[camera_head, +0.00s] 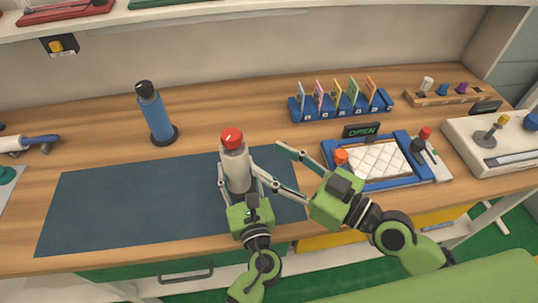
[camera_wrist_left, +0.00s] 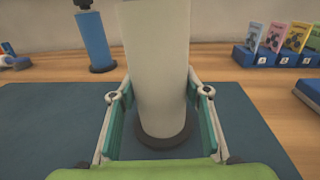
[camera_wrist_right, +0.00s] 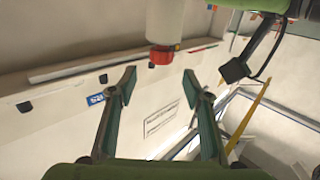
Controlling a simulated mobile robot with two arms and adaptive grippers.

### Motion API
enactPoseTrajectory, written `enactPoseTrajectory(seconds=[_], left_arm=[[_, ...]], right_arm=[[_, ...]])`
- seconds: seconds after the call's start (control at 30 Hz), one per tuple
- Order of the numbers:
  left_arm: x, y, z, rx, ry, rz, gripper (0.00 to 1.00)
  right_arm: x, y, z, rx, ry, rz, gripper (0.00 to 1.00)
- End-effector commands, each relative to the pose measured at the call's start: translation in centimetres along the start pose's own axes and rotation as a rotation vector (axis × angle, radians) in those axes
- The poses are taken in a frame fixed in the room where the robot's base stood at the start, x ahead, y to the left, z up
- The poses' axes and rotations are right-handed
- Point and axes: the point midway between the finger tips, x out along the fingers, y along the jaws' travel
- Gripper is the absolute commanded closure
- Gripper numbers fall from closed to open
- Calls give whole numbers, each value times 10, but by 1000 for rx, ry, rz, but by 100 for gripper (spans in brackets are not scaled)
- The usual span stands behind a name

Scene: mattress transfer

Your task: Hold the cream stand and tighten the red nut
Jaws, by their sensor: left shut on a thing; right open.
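The cream stand (camera_head: 237,170) stands upright on the dark blue mat, with the red nut (camera_head: 231,138) on its top. My left gripper (camera_head: 240,184) is shut on the stand, one finger on each side. In the left wrist view the stand (camera_wrist_left: 155,70) rises between the fingers from a dark round base; its top is out of that view. My right gripper (camera_head: 267,159) is open and empty, just right of the stand. In the right wrist view the red nut (camera_wrist_right: 160,55) appears upside down, beyond the gap between the open fingertips (camera_wrist_right: 159,73).
A blue bottle-like stand (camera_head: 155,113) stands behind the mat (camera_head: 120,205). To the right are a blue card rack (camera_head: 340,112), a blue-framed tray (camera_head: 390,183) with a white quilted pad, and a white machine (camera_head: 480,150). The mat's left part is clear.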

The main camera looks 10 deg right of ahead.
Motion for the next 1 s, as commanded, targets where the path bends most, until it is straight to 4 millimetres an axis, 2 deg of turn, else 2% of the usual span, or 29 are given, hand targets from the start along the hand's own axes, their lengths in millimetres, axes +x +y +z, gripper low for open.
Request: enactPoseTrajectory(seconds=[0.17,0.3,0.4,0.5,0.77,0.87,1.0], left_arm=[[1,0,4,-2,-7,0,100],[1,0,4,-2,-7,0,100],[1,0,4,-2,-7,0,100],[1,0,4,-2,-7,0,100],[1,0,4,-2,-7,0,100],[1,0,4,-2,-7,0,100],[1,0,4,-2,-7,0,100]], right_arm=[[19,24,-2,-20,-6,-3,55],[48,58,-12,-39,-14,-18,55],[71,77,-23,-52,-21,-47,55],[96,80,-35,-79,-33,-107,55],[155,54,-72,-209,-81,-331,55],[173,31,-84,-292,-110,-442,55],[189,-12,-90,-452,-170,-627,55]])
